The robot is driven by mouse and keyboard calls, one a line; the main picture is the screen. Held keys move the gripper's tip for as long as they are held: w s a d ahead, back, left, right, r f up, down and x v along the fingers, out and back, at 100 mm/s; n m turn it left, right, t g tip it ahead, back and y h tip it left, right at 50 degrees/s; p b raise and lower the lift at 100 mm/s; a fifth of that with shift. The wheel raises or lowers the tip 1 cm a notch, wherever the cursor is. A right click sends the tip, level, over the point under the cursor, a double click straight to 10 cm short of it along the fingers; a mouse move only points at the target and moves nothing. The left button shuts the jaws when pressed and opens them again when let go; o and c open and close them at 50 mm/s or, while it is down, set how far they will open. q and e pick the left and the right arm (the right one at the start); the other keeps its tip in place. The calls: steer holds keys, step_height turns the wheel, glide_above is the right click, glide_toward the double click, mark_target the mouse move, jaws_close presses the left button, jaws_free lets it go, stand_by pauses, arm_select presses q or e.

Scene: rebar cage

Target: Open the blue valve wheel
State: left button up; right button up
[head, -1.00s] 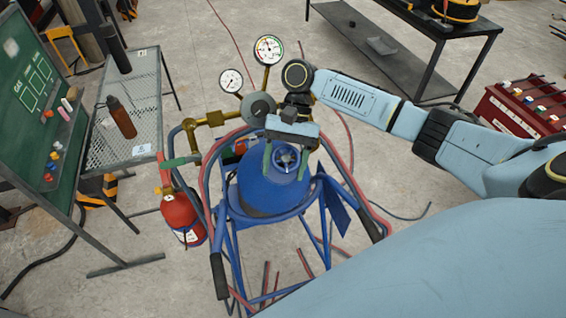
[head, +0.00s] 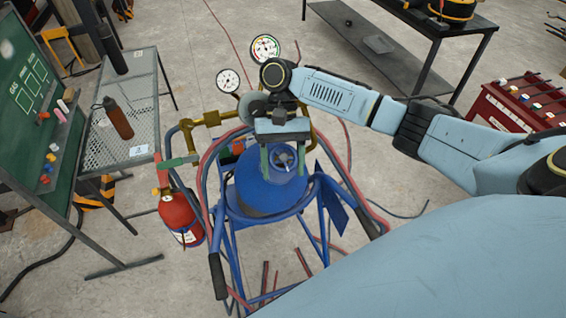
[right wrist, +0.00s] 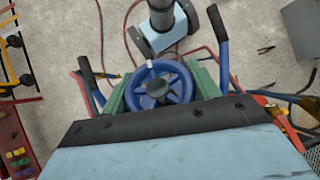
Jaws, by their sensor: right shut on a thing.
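The blue valve wheel (head: 284,158) sits on top of the blue gas cylinder (head: 262,193), and also shows from above in the right wrist view (right wrist: 160,88). My right gripper (head: 283,165) comes down over it from behind, its green fingers on the wheel's left and right sides. In the right wrist view the right gripper (right wrist: 160,98) is shut on the wheel, with the rim, spokes and dark hub between the fingers. The palm hides part of the cylinder's neck and regulator. My left gripper is not in view.
The cylinder stands in a blue tube cart with dark handles (head: 217,276) and red hoses. Gauges (head: 265,48) rise behind the gripper. A red extinguisher (head: 181,218) hangs at left. A mesh table (head: 145,85) and green board (head: 38,110) stand farther left.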

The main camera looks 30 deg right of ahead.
steer(key=o, duration=1)
steer(key=shift+s+f, duration=0.1)
steer(key=shift+c, duration=0.2)
steer(key=shift+w+d+r, duration=0.15)
steer(key=shift+w+r, duration=0.15)
steer(key=shift+r, duration=0.1)
steer(key=v, duration=1.2)
steer(key=shift+r, duration=0.15)
